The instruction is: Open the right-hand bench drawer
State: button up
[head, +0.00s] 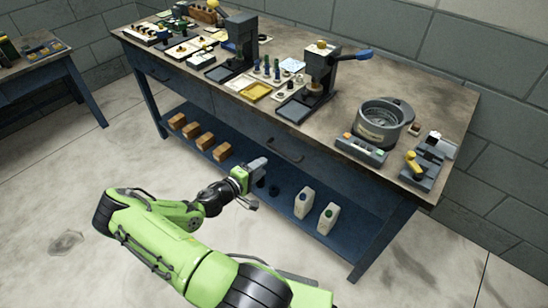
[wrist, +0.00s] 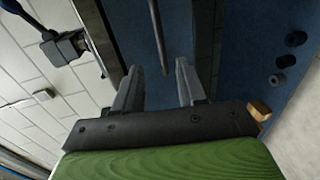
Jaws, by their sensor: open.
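The bench (head: 345,125) has a dark blue frame. Its right-hand drawer (head: 315,160) sits under the worktop and looks shut. The drawer's dark bar handle (head: 284,152) is on its front. In the wrist view the handle (wrist: 158,35) appears as a thin dark bar beyond the fingertips, in line with the gap between them. My gripper (head: 260,165) is in front of the bench, below and left of the handle in the head view. In the wrist view my gripper (wrist: 157,75) is open with nothing between its fingers.
The lower shelf (head: 240,165) holds several wooden blocks (head: 222,152) and two white bottles (head: 304,202). The worktop carries a press (head: 318,72), a round pot (head: 383,120) and other tools. The floor in front is clear. Another table (head: 45,65) stands at left.

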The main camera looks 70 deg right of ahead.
jog(key=b+x, duration=0.1)
jog(key=x, duration=0.9)
grip_shut()
